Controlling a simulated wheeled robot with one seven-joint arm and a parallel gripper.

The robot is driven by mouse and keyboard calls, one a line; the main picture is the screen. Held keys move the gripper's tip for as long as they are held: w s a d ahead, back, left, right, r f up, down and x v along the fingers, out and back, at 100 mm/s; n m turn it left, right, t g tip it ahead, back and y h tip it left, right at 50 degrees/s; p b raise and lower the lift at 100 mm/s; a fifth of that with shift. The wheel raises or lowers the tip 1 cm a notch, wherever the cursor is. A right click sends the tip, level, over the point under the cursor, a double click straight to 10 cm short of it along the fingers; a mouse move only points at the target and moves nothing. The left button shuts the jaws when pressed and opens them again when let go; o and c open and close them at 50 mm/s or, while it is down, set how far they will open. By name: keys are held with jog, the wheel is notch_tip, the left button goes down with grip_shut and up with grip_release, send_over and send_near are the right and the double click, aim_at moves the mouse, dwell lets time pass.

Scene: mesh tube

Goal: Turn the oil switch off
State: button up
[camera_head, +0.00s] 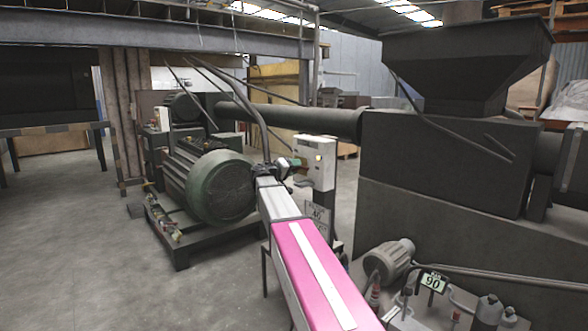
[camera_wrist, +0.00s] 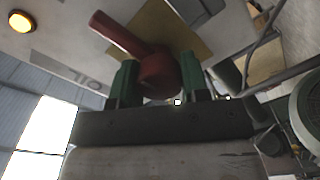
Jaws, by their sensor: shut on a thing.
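The oil switch (camera_wrist: 155,68) is a red rotary knob with a bar handle pointing to the upper left in the wrist view. It sits on a tan plate (camera_wrist: 168,28) on a pale panel. A label reading "OIL" (camera_wrist: 88,82), upside down, is beside it. My gripper (camera_wrist: 157,72) has its green fingers on either side of the round red hub and is shut on it. In the head view, my gripper (camera_head: 288,164) is against the white control cabinet (camera_head: 318,166). The switch is too small and hidden to make out there.
A yellow lamp (camera_wrist: 22,21) is on the panel. A big green motor (camera_head: 215,180) stands left of my arm. A dark hopper machine (camera_head: 440,150) with a long pipe (camera_head: 290,117) fills the right. Open concrete floor (camera_head: 75,220) lies at the left.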

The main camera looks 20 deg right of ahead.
jog(key=shift+f+n, duration=0.1)
jog(key=shift+n, duration=0.2)
jog(key=n, duration=0.3)
jog(key=shift+s, duration=0.1)
jog(key=n, duration=0.4)
jog(key=shift+f+n, duration=0.1)
jog(key=shift+n, duration=0.3)
jog(key=n, duration=0.4)
jog(key=shift+n, duration=2.2)
jog(key=o, duration=0.9)
